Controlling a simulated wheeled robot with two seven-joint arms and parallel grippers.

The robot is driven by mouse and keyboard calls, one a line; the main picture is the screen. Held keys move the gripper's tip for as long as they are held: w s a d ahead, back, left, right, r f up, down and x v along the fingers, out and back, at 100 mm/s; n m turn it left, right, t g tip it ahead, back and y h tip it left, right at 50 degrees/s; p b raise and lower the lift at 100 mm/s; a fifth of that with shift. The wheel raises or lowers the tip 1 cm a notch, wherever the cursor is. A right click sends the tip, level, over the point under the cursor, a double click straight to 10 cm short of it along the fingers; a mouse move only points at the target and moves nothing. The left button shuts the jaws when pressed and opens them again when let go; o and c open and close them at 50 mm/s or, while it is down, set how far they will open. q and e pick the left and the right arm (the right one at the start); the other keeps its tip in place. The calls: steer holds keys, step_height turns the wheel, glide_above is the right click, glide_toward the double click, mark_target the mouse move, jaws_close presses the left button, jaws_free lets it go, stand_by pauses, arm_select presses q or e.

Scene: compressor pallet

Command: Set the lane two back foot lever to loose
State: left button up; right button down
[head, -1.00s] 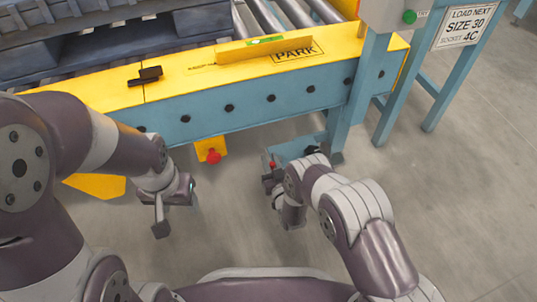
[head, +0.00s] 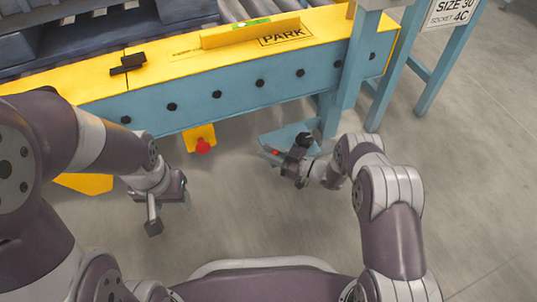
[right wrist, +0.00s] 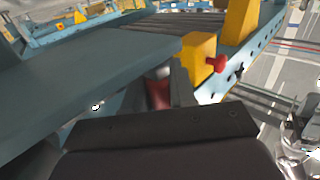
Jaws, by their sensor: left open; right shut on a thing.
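My right gripper (head: 281,156) is at the blue foot plate (head: 287,135) low by the conveyor's leg. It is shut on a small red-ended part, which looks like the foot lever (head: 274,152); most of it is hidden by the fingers. In the right wrist view a red patch of the lever (right wrist: 158,92) shows by the finger, beside a large blue-grey surface. The lever's exact angle and any loose or tight marking cannot be read. My left gripper (head: 168,214) is open and empty, over bare floor left of the red button.
A red button on a yellow box (head: 203,146) hangs under the conveyor's blue side rail (head: 237,95). The yellow top carries a black latch (head: 127,64) and a PARK label (head: 285,35). A blue leg (head: 352,80) stands close to the right gripper. Floor in front is clear.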

steer(key=shift+w+d+n+g, duration=0.1)
steer(key=shift+n+g, duration=0.2)
steer(key=shift+g, duration=0.2)
steer(key=c, duration=1)
jaws_free()
steer(key=shift+d+r, duration=0.1)
steer(key=shift+d, duration=0.1)
steer(key=p+v, duration=0.4)
steer(key=v, duration=0.8)
steer(key=shift+f+p, duration=0.35)
steer(key=shift+p, duration=0.05)
